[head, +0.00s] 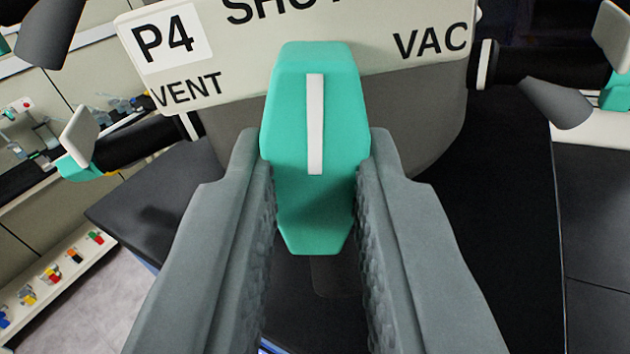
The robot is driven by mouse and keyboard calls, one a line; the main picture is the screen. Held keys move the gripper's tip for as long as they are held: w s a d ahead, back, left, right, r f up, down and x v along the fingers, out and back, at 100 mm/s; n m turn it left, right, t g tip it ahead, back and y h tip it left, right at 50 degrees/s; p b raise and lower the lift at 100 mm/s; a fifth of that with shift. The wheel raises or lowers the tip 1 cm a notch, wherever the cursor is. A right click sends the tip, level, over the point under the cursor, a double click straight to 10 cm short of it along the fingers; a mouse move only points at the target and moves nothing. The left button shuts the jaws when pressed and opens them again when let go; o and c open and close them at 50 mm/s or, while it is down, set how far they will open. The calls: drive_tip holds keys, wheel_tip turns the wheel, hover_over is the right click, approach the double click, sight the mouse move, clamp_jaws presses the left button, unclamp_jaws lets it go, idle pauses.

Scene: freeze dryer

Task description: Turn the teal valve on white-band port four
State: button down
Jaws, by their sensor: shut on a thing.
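A teal valve handle (315,215) with a white stripe fills the middle of the head view. Its stripe stands nearly upright, toward the partly hidden "SHUT" lettering above. A pale label plate (340,45) behind it reads "P4" at left, "VENT" at lower left and "VAC" at right. The two grey fingers of my gripper (315,190) are shut on the teal handle, one on each side. The valve's stem and body behind the handle are hidden.
Other ports with teal handles stick out at left (75,165) and right (615,92). A dark cone-shaped part (555,103) is at right. A shelf with several small coloured items (50,275) is at lower left, above pale floor.

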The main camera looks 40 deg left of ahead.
drive_tip(key=shift+n, duration=1)
drive_tip(key=c, duration=1.3)
unclamp_jaws()
drive_tip(key=v, duration=1.7)
drive_tip(key=shift+s+d, duration=0.15)
